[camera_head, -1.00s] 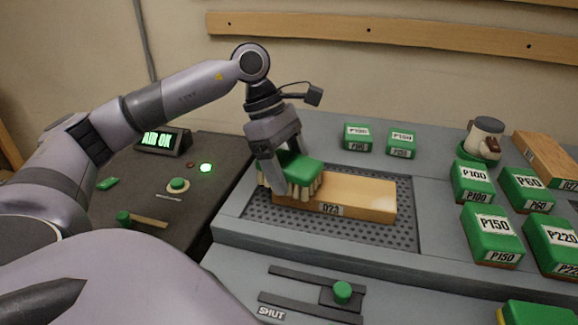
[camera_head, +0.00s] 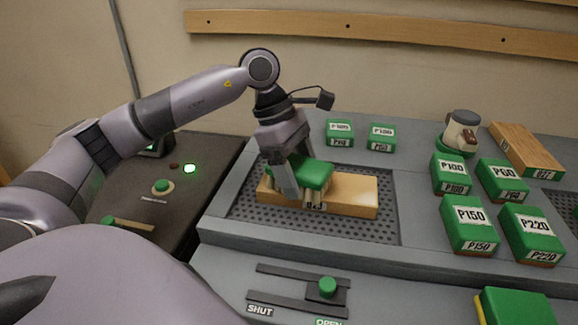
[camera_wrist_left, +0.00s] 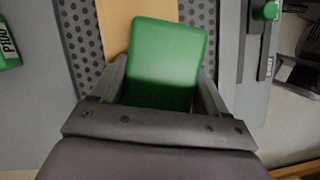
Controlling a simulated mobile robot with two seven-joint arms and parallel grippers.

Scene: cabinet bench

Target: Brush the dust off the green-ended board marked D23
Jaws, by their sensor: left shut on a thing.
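A tan wooden board (camera_head: 355,197) lies on the perforated plate (camera_head: 385,222). Its front label is mostly covered now, so I cannot read it, and no green end shows. My left gripper (camera_head: 300,185) is shut on a green-backed brush (camera_head: 319,173), with pale bristles down on or just above the board's left-middle part. In the left wrist view the green brush back (camera_wrist_left: 165,65) fills the space between the fingers, and part of the board (camera_wrist_left: 118,28) shows beside it. My right gripper is not in view.
Several green labelled blocks stand right, including P150 (camera_head: 468,225). Behind them are a white-and-brown tool (camera_head: 461,133) and another board (camera_head: 527,150). A slider with a green knob (camera_head: 327,287) sits in front, near OPEN.

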